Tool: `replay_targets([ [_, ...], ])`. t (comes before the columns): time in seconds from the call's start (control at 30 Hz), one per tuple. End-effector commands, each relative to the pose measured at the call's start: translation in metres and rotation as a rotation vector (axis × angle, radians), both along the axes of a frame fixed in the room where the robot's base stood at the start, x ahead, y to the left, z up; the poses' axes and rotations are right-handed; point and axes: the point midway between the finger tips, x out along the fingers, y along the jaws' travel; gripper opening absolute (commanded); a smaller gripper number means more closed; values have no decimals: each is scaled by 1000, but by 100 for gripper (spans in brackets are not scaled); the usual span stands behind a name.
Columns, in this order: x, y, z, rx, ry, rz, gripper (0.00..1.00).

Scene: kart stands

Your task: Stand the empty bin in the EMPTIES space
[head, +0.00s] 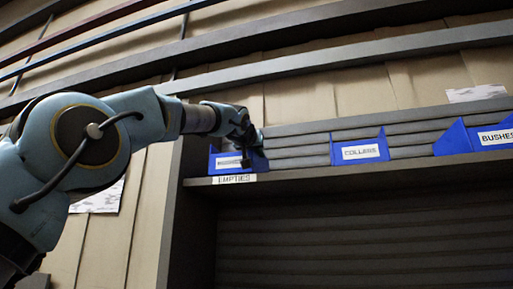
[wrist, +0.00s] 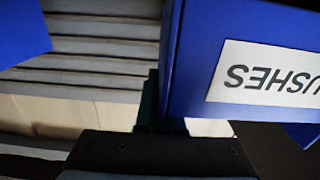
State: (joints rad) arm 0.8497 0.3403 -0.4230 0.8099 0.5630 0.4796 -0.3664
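A blue bin (head: 216,161) stands at the left end of the shelf, just above the EMPTIES label (head: 235,178) on the shelf edge. Its white label is partly covered in the head view. In the wrist view the same bin (wrist: 190,70) shows close up, its label upside down and reading "USHES" where visible. My gripper (head: 250,148) is at this bin's right side. In the wrist view a dark green finger (wrist: 149,100) lies along the bin's side wall, and the wall appears gripped. The other finger is mostly hidden. The bin looks level; its inside is not visible.
A blue COLLARS bin (head: 360,149) stands mid-shelf, and a BUSHES bin (head: 480,138) stands at the right. Bare shelf lies between them. A dark upright (head: 186,200) bounds the shelf on the left. Grey slats (head: 295,146) back the shelf.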

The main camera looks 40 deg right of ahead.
Motion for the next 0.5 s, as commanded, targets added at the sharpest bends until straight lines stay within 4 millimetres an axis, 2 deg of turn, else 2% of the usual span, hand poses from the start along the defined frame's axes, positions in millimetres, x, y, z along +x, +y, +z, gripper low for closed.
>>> replay_targets([
  [0.1, -1, 1, -5, -2, -2, 0, 0],
  [0.43, -1, 1, -6, -2, -2, 0, 0],
  [0.5, -1, 1, -6, -2, -2, 0, 12],
])
